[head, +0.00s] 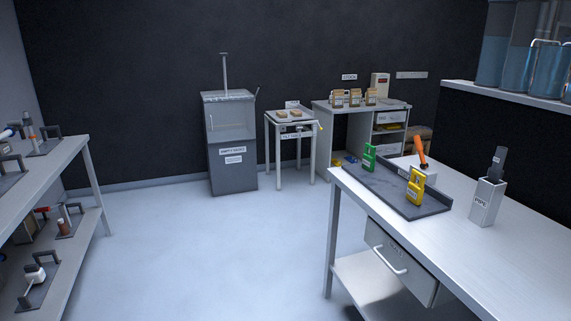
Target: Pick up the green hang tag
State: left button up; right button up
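The green hang tag (369,158) stands upright near the far end of a dark tray (413,209) on the workbench at the right. It has a hole near its top and a pale label. A yellow tag (415,187) of similar shape stands nearer on the same tray. A blue and yellow item (350,160) lies at the tray's far left corner, too small to make out. Neither of my grippers shows in the head view.
The workbench (520,242) also holds an orange-handled tool (420,152) in a white block and a grey holder (487,202) marked "PIPE". A shelf unit (62,160) stands at the left. A grey cabinet (231,143) stands at the back. The floor (205,250) between is clear.

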aim_at(369, 163)
jog(key=i+j+z, duration=0.2)
jog(key=i, duration=0.45)
jog(key=i+z, duration=0.2)
jog(key=i, duration=0.4)
jog(key=i+j+z, duration=0.2)
jog(key=i+z, duration=0.2)
jog(key=i+j+z, duration=0.3)
jog(key=z, duration=0.15)
jog(key=i+j+z, duration=0.6)
jog(key=j, duration=0.25)
jog(key=k+l, duration=0.05)
jog(key=k, duration=0.05)
